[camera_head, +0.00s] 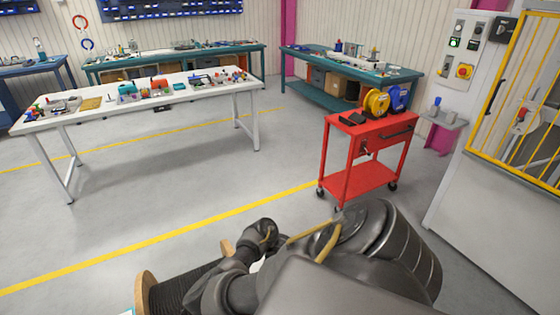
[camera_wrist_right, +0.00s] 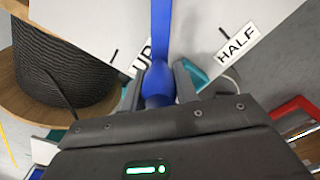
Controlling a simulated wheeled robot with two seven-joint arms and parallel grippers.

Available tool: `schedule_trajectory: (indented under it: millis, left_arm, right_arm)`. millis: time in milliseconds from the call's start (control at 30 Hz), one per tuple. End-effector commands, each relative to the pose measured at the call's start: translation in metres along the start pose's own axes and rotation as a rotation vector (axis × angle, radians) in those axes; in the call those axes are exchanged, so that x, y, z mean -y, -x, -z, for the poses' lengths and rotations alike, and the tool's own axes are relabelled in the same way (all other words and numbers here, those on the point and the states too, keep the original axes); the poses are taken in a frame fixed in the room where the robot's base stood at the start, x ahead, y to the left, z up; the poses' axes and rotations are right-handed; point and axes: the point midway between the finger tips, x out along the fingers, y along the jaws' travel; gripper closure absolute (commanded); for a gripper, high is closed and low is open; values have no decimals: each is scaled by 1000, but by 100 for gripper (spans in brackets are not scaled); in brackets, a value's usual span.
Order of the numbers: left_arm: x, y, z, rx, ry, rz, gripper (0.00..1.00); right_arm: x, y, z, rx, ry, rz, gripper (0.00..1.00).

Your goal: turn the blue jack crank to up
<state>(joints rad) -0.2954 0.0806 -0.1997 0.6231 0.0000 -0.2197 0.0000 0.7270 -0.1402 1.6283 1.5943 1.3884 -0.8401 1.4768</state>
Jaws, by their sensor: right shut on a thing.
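The blue jack crank (camera_wrist_right: 161,35) runs down from the top middle of the right wrist view to a rounded blue grip. My right gripper (camera_wrist_right: 158,88) is shut on that grip, with a dark finger on each side. Behind it is a white plate (camera_wrist_right: 85,25) with an UP label (camera_wrist_right: 142,58) just left of the crank and a HALF label (camera_wrist_right: 236,45) to its right. In the picture the crank arm passes between the two labels, closer to UP. In the head view, my arm hides the crank and the right gripper. My left gripper is not in view.
A wooden reel of black cable (camera_wrist_right: 65,60) stands left of the plate; part of it shows in the head view (camera_head: 180,289). A red cart (camera_head: 368,135) with yellow and blue reels stands ahead right, and a white table (camera_head: 135,95) ahead left. The floor between is clear.

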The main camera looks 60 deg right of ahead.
Motion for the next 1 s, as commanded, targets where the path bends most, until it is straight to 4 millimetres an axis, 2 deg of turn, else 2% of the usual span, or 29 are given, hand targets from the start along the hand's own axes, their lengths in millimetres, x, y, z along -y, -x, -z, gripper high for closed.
schedule_trajectory:
  millis: [33,500,767,1000]
  left_arm:
    - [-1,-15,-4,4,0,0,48]
    - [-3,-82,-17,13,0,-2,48]
    - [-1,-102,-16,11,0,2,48]
    - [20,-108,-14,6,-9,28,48]
  right_arm:
    - [-5,-8,-2,3,-48,-3,100]
    - [-44,-6,-20,6,-428,-2,100]
    - [-52,-3,-29,8,-553,-1,100]
    - [-54,0,-33,9,-604,0,100]
